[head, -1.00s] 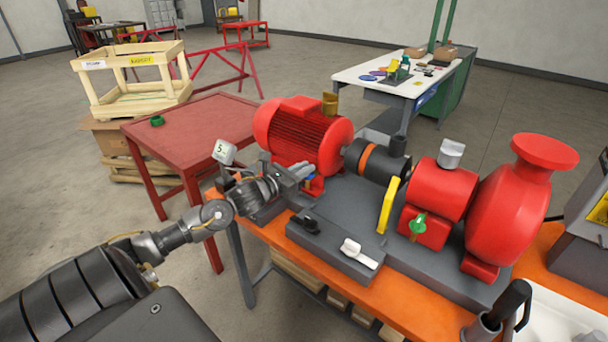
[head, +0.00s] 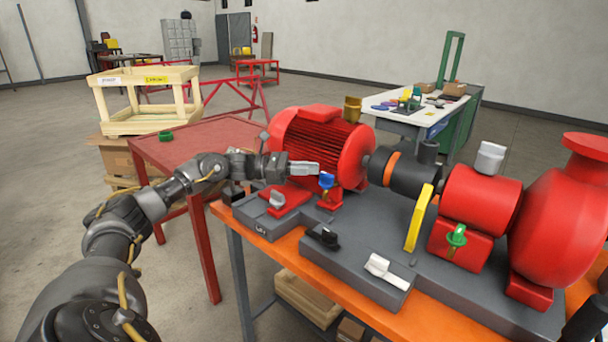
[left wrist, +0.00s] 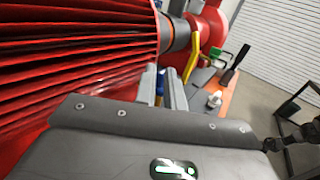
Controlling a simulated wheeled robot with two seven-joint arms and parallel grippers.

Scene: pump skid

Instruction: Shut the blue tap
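The blue tap (head: 327,181) stands on a small red block in front of the ribbed red motor (head: 318,146). Its blue handle points up in the head view. My left gripper (head: 318,169) reaches in from the left, its fingers level and just left of the handle. In the left wrist view, the two grey fingers stand apart, and a bit of the blue tap (left wrist: 160,88) shows in the gap between them. The fingers look open; I cannot tell whether they touch the handle.
A grey-handled tap (head: 276,200), a black handle (head: 324,237), a white handle (head: 379,264) and a green tap (head: 457,236) are nearby. A yellow piece (head: 418,218) stands upright on the skid. A red table (head: 195,145) is behind my left arm.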

